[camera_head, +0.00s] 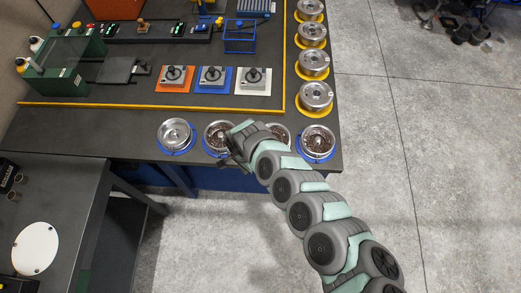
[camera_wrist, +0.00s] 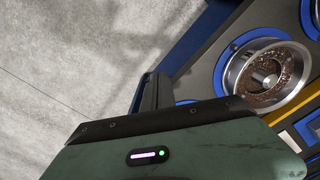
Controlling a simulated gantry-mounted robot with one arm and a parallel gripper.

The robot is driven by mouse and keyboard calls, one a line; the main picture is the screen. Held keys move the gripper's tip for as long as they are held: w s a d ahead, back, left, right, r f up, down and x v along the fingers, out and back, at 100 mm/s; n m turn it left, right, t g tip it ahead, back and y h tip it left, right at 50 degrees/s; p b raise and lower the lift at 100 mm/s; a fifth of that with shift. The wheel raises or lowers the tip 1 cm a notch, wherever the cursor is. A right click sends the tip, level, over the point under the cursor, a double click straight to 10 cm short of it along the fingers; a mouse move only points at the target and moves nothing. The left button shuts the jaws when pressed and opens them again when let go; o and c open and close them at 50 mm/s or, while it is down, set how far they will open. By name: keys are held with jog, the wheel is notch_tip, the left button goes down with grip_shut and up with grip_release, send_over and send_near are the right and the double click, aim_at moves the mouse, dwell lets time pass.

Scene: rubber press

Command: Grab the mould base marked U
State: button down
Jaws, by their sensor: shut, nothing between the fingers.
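Round metal mould parts on blue rings stand in a row along the table's front edge: an empty-looking one (camera_head: 177,133) at left, one with brown granules (camera_head: 216,137), one partly hidden behind my arm (camera_head: 281,133), and one with granules (camera_head: 317,140) at right. I cannot read a U on any of them. My gripper (camera_head: 230,162) is over the front edge near the second part from the left. In the wrist view my gripper's shut, empty fingers (camera_wrist: 150,92) point past the table edge; a granule-filled part (camera_wrist: 266,74) with a central pin lies to their right, apart from them.
More metal parts on yellow rings (camera_head: 315,97) line the table's right side. Orange, blue and white plates (camera_head: 211,78) with dark knobbed pieces lie behind a yellow strip (camera_head: 150,106). A green press (camera_head: 66,59) stands at left. A lower dark table (camera_head: 60,190) is at front left.

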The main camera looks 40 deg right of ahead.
jog(key=d+b, duration=0.1)
jog(key=d, duration=0.3)
jog(key=d+b, duration=0.1)
jog(key=d, duration=0.3)
jog(key=w+d+f+b, duration=0.1)
jog(key=d+b, duration=0.1)
jog(key=d, duration=0.2)
jog(key=shift+w+d, duration=0.1)
jog(key=shift+d, duration=0.15)
jog(key=shift+a+f, duration=0.2)
jog(key=shift+f, duration=0.15)
